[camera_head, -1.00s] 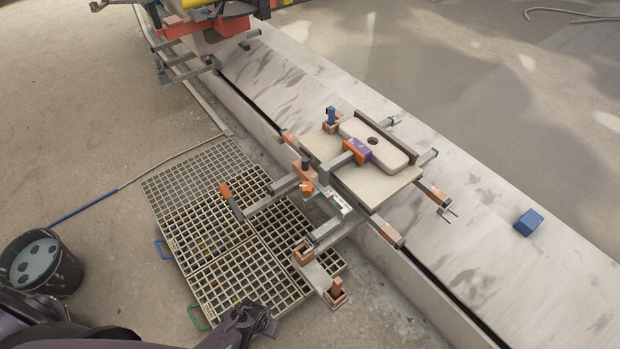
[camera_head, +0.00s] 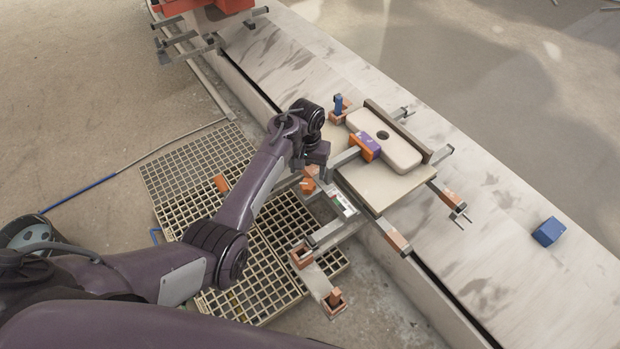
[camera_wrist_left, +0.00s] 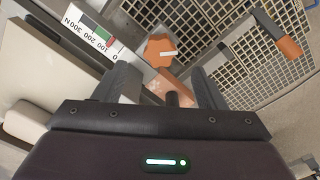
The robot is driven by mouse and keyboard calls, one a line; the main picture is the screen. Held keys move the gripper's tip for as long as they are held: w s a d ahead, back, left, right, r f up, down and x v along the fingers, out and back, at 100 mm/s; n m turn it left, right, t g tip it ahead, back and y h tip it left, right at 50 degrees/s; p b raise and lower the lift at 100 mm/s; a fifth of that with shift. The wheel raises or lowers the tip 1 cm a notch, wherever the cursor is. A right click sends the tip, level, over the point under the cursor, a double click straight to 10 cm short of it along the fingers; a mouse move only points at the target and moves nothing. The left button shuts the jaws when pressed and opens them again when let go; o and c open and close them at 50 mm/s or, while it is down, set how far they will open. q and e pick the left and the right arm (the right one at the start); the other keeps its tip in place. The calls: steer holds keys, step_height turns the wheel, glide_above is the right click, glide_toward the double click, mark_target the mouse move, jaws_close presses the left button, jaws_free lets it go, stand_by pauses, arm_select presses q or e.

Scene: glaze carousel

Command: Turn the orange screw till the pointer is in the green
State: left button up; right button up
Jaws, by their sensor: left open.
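The orange screw (camera_head: 309,186) is a faceted knob at the near side of the clamp fixture. In the left wrist view the screw (camera_wrist_left: 160,50) has a white mark and lies just beyond the fingers. A gauge (camera_head: 343,203) stands beside it. In the wrist view the gauge (camera_wrist_left: 92,32) reads 0 to 300 N with green and red bands; I cannot make out the pointer surely. My left gripper (camera_head: 318,158) is above the screw. The wrist view shows its jaws (camera_wrist_left: 165,88) open and apart from the screw. My right gripper is not in view.
A board with a pale slab (camera_head: 388,146) and a purple-orange block (camera_head: 366,146) sits on the fixture. A blue block (camera_head: 548,231) lies on the pale bench at right. Floor grates (camera_head: 200,165) lie below.

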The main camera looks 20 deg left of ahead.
mark_target(308, 183)
arm_select(q)
steer(key=shift+w+r, duration=0.2)
steer(key=shift+w, duration=0.05)
step_height(308, 183, down, 6)
steer(key=shift+s+r+b, duration=0.1)
steer(key=shift+b, duration=0.7)
steer(key=shift+f, duration=0.75)
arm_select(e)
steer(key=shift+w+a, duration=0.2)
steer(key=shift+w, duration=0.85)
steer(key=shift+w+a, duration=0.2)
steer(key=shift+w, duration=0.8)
arm_select(q)
steer(key=c, duration=1)
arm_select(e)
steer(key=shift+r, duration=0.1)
